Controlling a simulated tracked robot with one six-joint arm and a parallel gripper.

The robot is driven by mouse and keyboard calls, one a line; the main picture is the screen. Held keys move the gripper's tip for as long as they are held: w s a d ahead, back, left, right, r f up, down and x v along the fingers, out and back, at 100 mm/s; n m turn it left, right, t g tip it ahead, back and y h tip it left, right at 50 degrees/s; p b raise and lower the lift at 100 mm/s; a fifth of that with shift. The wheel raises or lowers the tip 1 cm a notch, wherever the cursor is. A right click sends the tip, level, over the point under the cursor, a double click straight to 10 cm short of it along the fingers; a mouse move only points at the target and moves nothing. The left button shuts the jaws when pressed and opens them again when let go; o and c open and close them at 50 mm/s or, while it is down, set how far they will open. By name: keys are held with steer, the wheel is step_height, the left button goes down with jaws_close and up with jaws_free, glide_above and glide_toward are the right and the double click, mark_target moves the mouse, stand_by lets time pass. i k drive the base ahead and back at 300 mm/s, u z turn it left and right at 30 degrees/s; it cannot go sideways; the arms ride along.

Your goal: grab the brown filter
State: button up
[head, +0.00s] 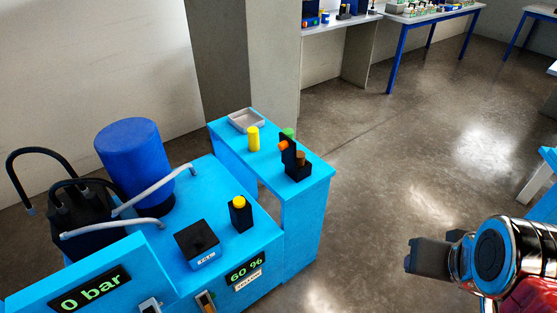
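A small brown cylinder (301,157), which looks like the brown filter, sits upright in a black holder (298,172) on the blue side table at the centre. Its lower part is hidden in the holder. My gripper (409,256) is at the lower right, in front of and to the right of the table, well apart from the filter. It points left over the floor. It is seen from the side, so the gap between its fingers cannot be made out. Nothing can be seen held in it.
An orange part (284,146) and a green one (288,132) are beside the brown filter. A yellow cylinder (253,138) and a grey tray (246,120) stand further left. The blue machine (140,265) fills the lower left. Open floor (375,190) lies right of the side table.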

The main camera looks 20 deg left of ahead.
mark_target(301, 155)
steer(key=u, duration=0.85)
steer(key=i, duration=0.95)
steer(key=z, duration=0.25)
steer(key=k, duration=0.5)
steer(key=u, duration=0.1)
